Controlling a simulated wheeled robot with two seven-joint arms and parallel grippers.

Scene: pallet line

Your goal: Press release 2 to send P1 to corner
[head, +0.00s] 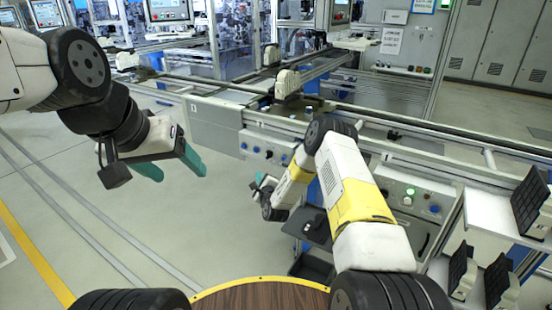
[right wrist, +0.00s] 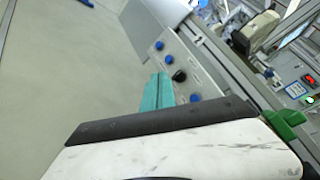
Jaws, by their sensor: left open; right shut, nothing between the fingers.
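A control panel (head: 262,151) on the front of the line carries blue buttons and a black knob; it also shows in the right wrist view (right wrist: 186,72). I cannot read which button is release 2. My right gripper (head: 262,184) is low in front of this panel, partly hidden by my arm. In the right wrist view its teal fingers (right wrist: 157,92) are shut and empty, appearing beside the buttons; contact cannot be told. My left gripper (head: 173,166) is open and empty over the floor at left. I cannot identify P1 or the corner.
A second panel (head: 412,200) at right has a lit green button (head: 410,191) and a blue one. A rack with black holders (head: 530,205) stands at the far right. The conveyor rail (head: 340,105) runs across behind the panels. Floor at left is clear.

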